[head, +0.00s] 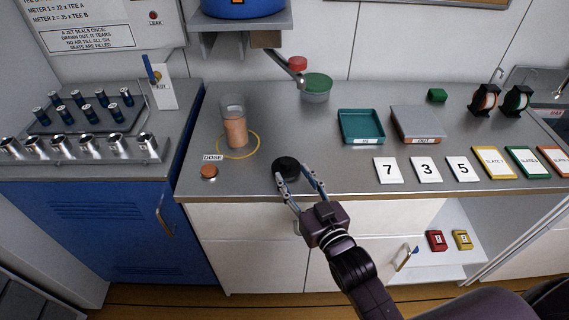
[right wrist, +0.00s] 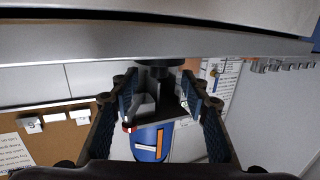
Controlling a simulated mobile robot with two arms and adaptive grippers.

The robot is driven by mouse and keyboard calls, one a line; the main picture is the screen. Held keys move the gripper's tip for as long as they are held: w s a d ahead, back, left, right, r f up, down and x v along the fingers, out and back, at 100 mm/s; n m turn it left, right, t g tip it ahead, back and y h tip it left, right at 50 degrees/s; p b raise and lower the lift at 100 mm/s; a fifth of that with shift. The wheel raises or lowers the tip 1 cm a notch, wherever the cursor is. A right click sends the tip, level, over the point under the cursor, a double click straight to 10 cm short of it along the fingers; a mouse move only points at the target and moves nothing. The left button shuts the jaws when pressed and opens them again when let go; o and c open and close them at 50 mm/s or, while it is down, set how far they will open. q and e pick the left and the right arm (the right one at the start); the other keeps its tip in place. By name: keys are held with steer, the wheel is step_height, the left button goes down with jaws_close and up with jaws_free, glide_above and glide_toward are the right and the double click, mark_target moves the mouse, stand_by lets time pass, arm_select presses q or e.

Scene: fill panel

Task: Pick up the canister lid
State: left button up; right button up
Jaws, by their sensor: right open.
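The canister lid looks like a small black round piece (head: 286,165) lying on the grey counter near its front edge. In the right wrist view the dark lid (right wrist: 160,61) with a narrower knob shows between the two spread fingers (right wrist: 160,92). I cannot tell whether a finger touches it. The clear canister (head: 235,133), with orange-brown contents, stands upright and uncovered inside a yellow ring, behind and left of the lid. My left gripper is not in view.
A DOSE button (head: 209,171) lies left of the lid. Number cards (head: 388,171) and a teal tray (head: 361,126) are to the right. The counter around the lid is clear.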

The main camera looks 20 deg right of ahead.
mark_target(288, 163)
steer(key=shift+w+r, duration=0.2)
steer(key=shift+w, duration=0.5)
steer(key=w, duration=0.1)
steer(key=w+p, duration=0.1)
steer(key=w, duration=0.1)
steer(key=shift+w+a+r, duration=0.15)
steer(key=shift+w+a, duration=0.05)
steer(key=shift+w, duration=0.55)
steer(key=c, duration=0.6)
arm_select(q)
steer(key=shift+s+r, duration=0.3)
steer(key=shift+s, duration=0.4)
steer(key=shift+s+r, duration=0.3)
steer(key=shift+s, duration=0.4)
arm_select(e)
jaws_close()
